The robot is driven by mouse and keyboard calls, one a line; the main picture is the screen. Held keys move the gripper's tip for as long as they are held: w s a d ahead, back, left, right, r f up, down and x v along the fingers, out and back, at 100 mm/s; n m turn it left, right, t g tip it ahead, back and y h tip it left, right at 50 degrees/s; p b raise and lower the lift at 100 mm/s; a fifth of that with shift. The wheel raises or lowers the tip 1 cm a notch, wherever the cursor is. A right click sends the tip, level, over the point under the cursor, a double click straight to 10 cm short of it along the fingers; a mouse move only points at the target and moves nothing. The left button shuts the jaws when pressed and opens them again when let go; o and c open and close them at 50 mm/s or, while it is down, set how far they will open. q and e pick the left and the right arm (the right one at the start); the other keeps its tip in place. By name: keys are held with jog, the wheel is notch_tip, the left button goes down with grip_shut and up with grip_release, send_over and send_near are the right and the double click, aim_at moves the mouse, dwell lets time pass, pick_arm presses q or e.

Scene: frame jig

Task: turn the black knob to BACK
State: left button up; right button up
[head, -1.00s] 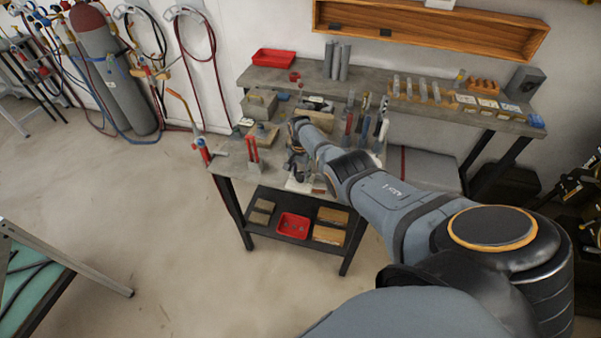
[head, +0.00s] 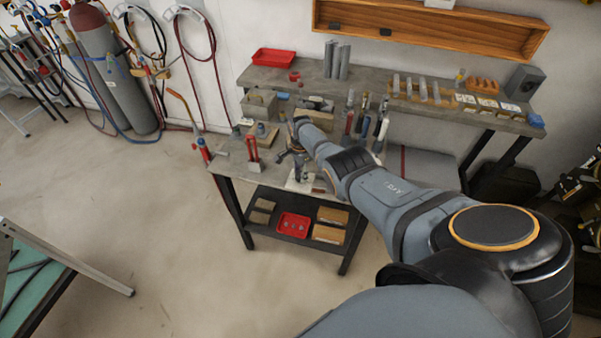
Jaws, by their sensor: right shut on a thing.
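My right arm reaches from the lower right over the small work table (head: 228,164). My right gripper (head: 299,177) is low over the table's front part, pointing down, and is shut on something. The thing between its fingers is too small and too covered to make out. I cannot pick out the black knob or any BACK mark; the gripper and arm cover that spot. A pale plate (head: 297,187) shows on the table at the gripper's tips. My left gripper is not in view.
A grey box (head: 260,104) is behind. A red tray (head: 293,226) is on the lower shelf. Open floor lies in front.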

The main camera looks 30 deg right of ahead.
dwell(0.3)
jog(key=o, duration=1.2)
jog(key=shift+c, duration=0.2)
jog(key=shift+r, duration=0.1)
notch_tip(320, 180, up, 12)
